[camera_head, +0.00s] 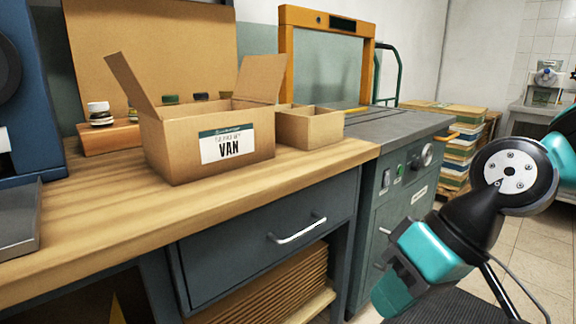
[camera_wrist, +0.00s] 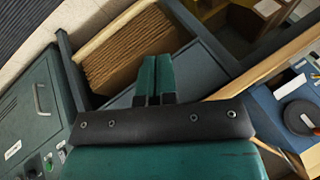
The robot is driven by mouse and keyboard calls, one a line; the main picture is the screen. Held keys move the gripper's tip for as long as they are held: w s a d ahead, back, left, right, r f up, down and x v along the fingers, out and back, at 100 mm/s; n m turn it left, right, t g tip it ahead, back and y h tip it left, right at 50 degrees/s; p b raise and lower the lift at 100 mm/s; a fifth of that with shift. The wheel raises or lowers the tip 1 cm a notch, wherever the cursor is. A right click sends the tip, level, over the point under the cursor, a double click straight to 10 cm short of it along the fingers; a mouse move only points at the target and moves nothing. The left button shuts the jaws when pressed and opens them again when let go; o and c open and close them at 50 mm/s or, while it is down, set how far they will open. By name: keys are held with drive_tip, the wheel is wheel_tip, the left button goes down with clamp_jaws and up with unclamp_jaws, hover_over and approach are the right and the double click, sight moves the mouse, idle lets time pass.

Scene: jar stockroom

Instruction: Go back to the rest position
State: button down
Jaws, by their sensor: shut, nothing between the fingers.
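My gripper shows in the wrist view (camera_wrist: 154,82), with its two teal fingers side by side and touching, nothing between them. In the head view my black and teal arm hangs at the right, in front of the grey-green machine cabinet, folded downward. The gripper's fingertips are not clear in that view. The arm is apart from the bench and touches nothing that I can see.
An open cardboard box (camera_head: 185,150) labelled VAN stands on the wooden bench (camera_head: 90,222), with a smaller carton (camera_head: 322,128) beside it. Several jars, one white-lidded (camera_head: 99,113), stand behind. A drawer (camera_head: 270,235) is shut. Stacked cardboard (camera_head: 275,290) lies below.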

drive_tip(key=s+d+r+n+h+p, duration=0.1)
drive_tip(key=s+d+r+h+p, duration=0.15)
drive_tip(key=s, duration=0.45)
wheel_tip(320, 180, up, 32)
drive_tip(key=p, duration=3.1)
drive_tip(key=shift+w+d+f+g+p, duration=0.2)
drive_tip(key=shift+w+g+p, duration=0.1)
drive_tip(key=shift+p, duration=0.05)
